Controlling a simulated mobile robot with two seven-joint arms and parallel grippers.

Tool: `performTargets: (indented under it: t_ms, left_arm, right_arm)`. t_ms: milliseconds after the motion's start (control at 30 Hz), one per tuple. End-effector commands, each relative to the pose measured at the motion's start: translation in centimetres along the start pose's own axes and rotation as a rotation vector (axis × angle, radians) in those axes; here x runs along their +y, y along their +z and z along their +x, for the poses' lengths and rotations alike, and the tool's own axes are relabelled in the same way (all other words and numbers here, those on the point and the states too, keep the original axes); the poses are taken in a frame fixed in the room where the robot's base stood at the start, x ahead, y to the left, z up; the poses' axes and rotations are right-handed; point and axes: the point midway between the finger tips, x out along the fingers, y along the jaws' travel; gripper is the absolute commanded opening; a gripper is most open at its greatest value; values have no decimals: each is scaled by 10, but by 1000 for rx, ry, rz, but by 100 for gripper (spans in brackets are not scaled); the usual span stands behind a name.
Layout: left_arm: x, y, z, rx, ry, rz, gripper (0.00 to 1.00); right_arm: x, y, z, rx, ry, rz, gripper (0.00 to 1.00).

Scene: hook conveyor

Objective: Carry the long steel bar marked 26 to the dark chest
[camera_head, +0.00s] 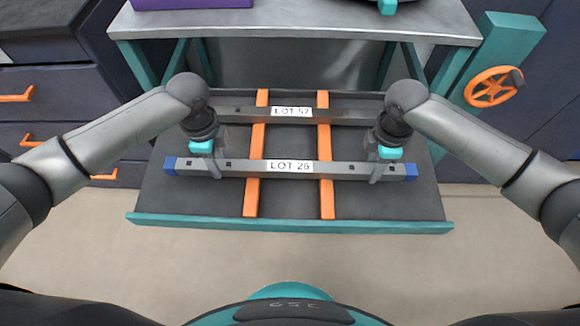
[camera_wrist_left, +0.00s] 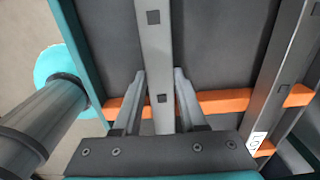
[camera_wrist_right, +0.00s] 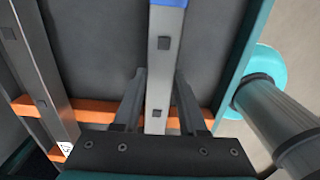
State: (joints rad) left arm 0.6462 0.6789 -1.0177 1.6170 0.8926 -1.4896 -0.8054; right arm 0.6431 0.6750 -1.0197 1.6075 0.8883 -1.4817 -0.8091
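The long steel bar (camera_head: 245,166) has blue ends and a label that appears to read LOT 26. It lies across two orange rails on a dark tray. My left gripper (camera_head: 215,168) is over its left part and my right gripper (camera_head: 378,172) over its right part. In the left wrist view the fingers (camera_wrist_left: 160,80) stand either side of the bar (camera_wrist_left: 155,45), with a narrow gap. In the right wrist view the fingers (camera_wrist_right: 158,80) also straddle the bar (camera_wrist_right: 163,70), apart from it on the left side. A dark chest (camera_head: 60,80) with orange handles stands at the left.
A second bar (camera_head: 255,112), labelled about LOT 57, lies behind on the same orange rails (camera_head: 327,190). The tray has a teal front lip (camera_head: 290,226). A steel-topped table (camera_head: 300,25) stands behind, with an orange handwheel (camera_head: 490,88) at right. Floor is clear in front.

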Motion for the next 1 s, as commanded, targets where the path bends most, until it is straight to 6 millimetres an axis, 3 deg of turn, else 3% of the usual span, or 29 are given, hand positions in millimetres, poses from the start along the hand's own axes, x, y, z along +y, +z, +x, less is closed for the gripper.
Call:
performTargets:
  t_ms: [67, 333, 1000]
  left_arm:
    - [0, 0, 0, 0, 0, 0, 31]
    - [0, 0, 0, 0, 0, 0, 1]
    - [0, 1, 0, -1, 0, -1, 0]
  right_arm:
    - [0, 0, 0, 0, 0, 0, 31]
    - [0, 0, 0, 0, 0, 0, 1]
    - [0, 1, 0, -1, 1, 1, 0]
